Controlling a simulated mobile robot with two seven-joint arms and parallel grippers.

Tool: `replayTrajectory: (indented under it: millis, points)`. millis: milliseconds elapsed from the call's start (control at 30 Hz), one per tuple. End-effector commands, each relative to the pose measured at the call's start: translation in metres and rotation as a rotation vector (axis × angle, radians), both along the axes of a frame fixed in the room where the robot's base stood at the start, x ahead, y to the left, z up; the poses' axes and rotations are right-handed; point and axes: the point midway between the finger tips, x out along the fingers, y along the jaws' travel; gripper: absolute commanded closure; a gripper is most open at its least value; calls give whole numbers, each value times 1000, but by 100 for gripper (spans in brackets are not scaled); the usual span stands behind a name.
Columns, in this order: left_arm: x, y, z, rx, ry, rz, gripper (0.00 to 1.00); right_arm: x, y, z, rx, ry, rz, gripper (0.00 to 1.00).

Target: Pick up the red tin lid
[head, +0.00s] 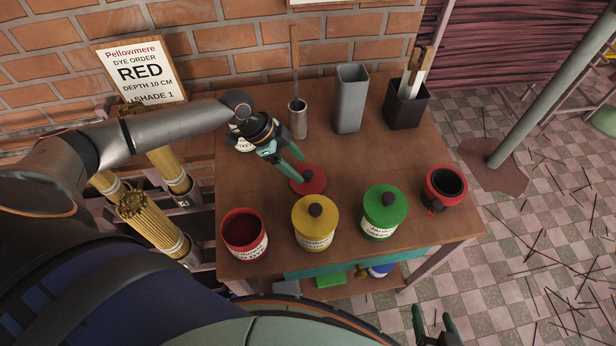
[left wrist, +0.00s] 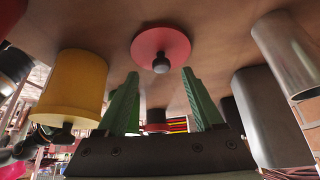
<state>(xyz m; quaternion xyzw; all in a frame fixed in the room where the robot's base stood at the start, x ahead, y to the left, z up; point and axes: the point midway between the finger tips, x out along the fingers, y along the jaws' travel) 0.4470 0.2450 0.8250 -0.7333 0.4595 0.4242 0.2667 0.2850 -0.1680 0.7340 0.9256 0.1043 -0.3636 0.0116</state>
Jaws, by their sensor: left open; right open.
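The red tin lid (head: 314,186) lies flat on the wooden table, its dark knob up. In the left wrist view the red lid (left wrist: 149,42) is beyond the fingertips, its knob centred between them. My left gripper (head: 297,164) is open and empty, just above and behind the lid; its green fingers (left wrist: 160,75) are apart and do not hold the knob. An open red tin (head: 262,247) stands without a lid at the table's front left. My right gripper (head: 434,318) is open and empty at the bottom edge of the head view, away from the table.
A yellow tin (head: 316,228) and a green tin (head: 384,217), both lidded, stand near the front edge. Another red pot (head: 434,188) with a dark inside is at right. A metal cup (head: 298,121), grey container (head: 350,98) and black holder (head: 405,105) stand behind.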

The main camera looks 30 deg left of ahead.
Motion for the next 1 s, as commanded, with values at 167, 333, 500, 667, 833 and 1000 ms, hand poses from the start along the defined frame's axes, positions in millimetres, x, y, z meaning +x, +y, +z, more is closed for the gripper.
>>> replayTrajectory:
  millis: [167,333,500,667,833,1000]
  points:
    - [8,-14,-23,-2,3,0,31,0,0,2,0,0,0,26]
    - [11,-19,-35,0,1,0,31,0,0,2,-1,0,1,26]
    - [11,-18,-35,0,0,0,31,1,0,2,-1,-1,1,26]
    - [11,-18,-35,0,2,0,45,1,0,3,0,-2,1,26]
    - [11,-18,-35,0,2,0,64,1,0,3,0,-2,1,26]
    - [10,-18,-35,0,2,0,83,1,0,3,0,-2,1,26]
